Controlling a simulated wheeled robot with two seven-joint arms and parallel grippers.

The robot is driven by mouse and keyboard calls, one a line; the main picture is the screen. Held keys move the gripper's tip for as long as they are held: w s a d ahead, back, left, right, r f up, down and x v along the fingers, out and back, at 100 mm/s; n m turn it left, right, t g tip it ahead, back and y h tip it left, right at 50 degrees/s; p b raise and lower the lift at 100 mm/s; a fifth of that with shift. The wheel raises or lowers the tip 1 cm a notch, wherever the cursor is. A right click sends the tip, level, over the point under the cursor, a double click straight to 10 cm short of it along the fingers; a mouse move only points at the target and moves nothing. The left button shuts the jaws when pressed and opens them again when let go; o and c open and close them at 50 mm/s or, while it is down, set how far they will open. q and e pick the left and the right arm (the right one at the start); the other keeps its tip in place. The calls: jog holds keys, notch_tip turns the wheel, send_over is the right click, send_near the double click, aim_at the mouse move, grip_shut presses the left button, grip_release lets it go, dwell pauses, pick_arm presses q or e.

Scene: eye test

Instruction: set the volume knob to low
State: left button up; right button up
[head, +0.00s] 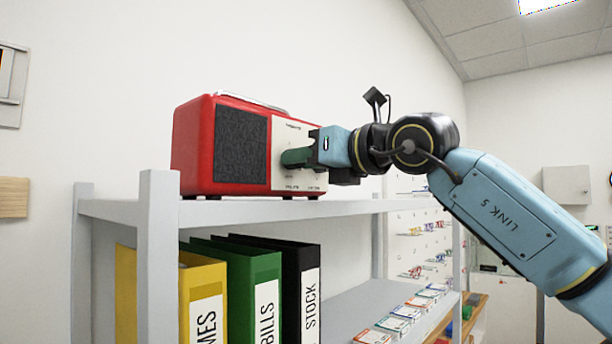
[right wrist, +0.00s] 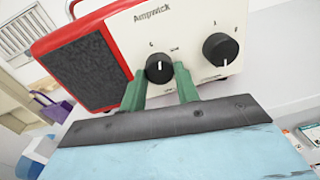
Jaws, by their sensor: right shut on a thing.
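A red radio (head: 205,150) with a dark speaker grille and a cream front panel (head: 284,133) stands on the shelf's top board. In the right wrist view the panel reads "Ampwick" and carries two black knobs. The left knob (right wrist: 159,70) has its white mark pointing roughly up in the picture; the right knob (right wrist: 220,49) has its mark pointing down. The small print is too small to tell which is volume. My right gripper (head: 298,157) has its green fingers (right wrist: 160,82) shut on the left knob, one on each side. My left gripper is not in view.
The grey top board (head: 240,211) lies under the radio. Below it stand a yellow binder (head: 203,285), a green binder (head: 262,270) and a black binder (head: 305,255). Several small boxes (head: 395,325) lie to their right. A shelf post (head: 158,260) rises at the left front.

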jog(key=m+b, duration=0.3)
jog(key=m, duration=0.1)
jog(key=shift+r+m+b, duration=0.15)
jog(key=shift+m+b, duration=0.95)
jog(key=shift+m, duration=1.1)
jog(key=o, duration=1)
jog(key=shift+s, duration=0.1)
